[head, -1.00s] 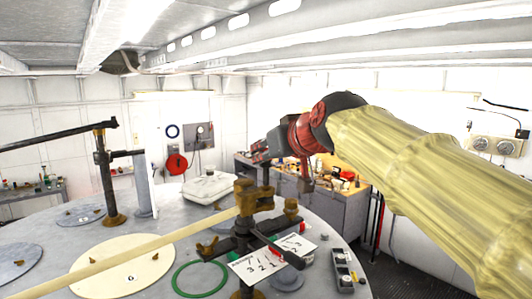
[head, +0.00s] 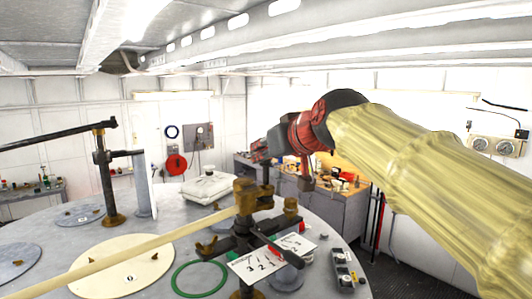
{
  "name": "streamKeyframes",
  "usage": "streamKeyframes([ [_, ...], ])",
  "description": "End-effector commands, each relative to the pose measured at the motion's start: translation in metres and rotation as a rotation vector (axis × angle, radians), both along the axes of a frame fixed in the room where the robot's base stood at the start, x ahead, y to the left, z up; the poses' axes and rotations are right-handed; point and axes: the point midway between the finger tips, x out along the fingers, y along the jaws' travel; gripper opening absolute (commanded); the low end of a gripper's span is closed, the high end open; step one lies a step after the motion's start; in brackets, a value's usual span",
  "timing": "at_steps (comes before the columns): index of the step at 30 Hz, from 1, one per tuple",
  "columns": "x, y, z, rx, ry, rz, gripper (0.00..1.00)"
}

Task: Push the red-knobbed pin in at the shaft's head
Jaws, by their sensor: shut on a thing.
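My gripper (head: 262,153) is at the end of the yellow-sleeved arm, small and dark in the head view. It is shut, with reddish parts at its tips that look like the red-knobbed pin, though the outline is too small to be sure. It is above and slightly right of the shaft's brass head (head: 245,194), which stands at the end of a long pale bar. A dark upright piece shows between gripper and head; I cannot tell whether it touches the head. The pin's tip and its hole cannot be made out.
A workbench (head: 340,207) stands behind.

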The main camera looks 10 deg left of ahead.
Motion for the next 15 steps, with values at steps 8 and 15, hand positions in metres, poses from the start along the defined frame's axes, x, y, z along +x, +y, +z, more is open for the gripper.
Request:
streamKeyframes([
  [8, -0.0001, -0.0001, -0.0043, 0.001, -0.001, 0.000, 0.01],
  [15, -0.0002, -0.0001, -0.0086, 0.001, -0.001, 0.000, 0.01],
])
